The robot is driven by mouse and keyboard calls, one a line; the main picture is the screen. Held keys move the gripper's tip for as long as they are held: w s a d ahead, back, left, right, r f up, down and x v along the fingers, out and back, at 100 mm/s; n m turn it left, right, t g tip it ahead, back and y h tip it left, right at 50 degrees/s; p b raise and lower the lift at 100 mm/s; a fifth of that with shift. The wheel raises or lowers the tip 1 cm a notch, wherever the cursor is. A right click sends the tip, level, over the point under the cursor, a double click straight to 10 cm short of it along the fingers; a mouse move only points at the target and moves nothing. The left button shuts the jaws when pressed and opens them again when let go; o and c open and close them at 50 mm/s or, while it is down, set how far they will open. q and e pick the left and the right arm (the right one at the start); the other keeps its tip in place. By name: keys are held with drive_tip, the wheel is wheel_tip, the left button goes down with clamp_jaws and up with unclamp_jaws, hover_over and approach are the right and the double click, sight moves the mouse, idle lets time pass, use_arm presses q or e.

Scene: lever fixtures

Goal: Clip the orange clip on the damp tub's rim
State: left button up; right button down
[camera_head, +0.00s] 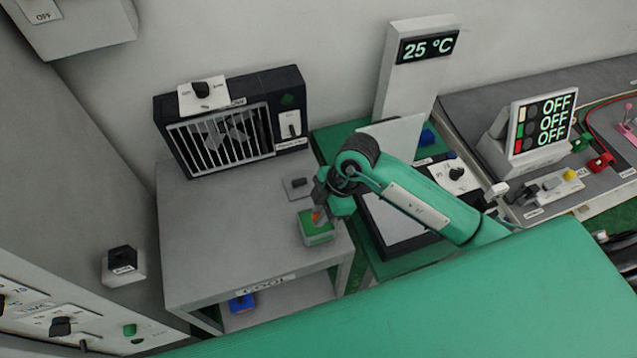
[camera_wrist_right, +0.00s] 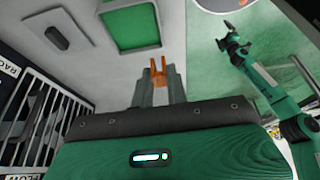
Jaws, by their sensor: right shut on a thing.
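My right gripper (camera_head: 321,206) is shut on the orange clip (camera_head: 316,216). The clip sticks out beyond the grey fingertips (camera_wrist_right: 155,80), and its two prongs (camera_wrist_right: 156,66) point away from them in the right wrist view. A small pale-rimmed tub with a green inside (camera_head: 316,236) stands on the grey table, just below the gripper. In the wrist view this tub (camera_wrist_right: 107,10) lies ahead and left of the clip, apart from it in the picture. I cannot read any label marking it as damp. My left gripper (camera_wrist_right: 231,42) shows small at the right, its jaws unclear.
A grey switch plate (camera_head: 298,187) lies behind the tub on the table (camera_head: 215,240). A dark barred rack unit (camera_head: 230,125) stands at the back. A blue item (camera_head: 241,303) sits on the lower shelf. The table's left part is clear.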

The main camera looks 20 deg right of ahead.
drive_tip(key=shift+s+d+f, duration=0.15)
drive_tip(key=shift+s+d, duration=0.1)
drive_tip(key=shift+s+d+f, duration=0.1)
drive_tip(key=shift+f, duration=0.8)
drive_tip(key=shift+f+b, duration=0.55)
drive_tip(key=shift+f, duration=0.15)
use_arm(q)
drive_tip(key=shift+s+a+f, duration=0.15)
drive_tip(key=shift+s+f, duration=0.1)
drive_tip(key=shift+s, duration=0.25)
drive_tip(key=shift+s+a+f, duration=0.1)
drive_tip(key=shift+s+f, duration=0.15)
drive_tip(key=shift+s, duration=0.25)
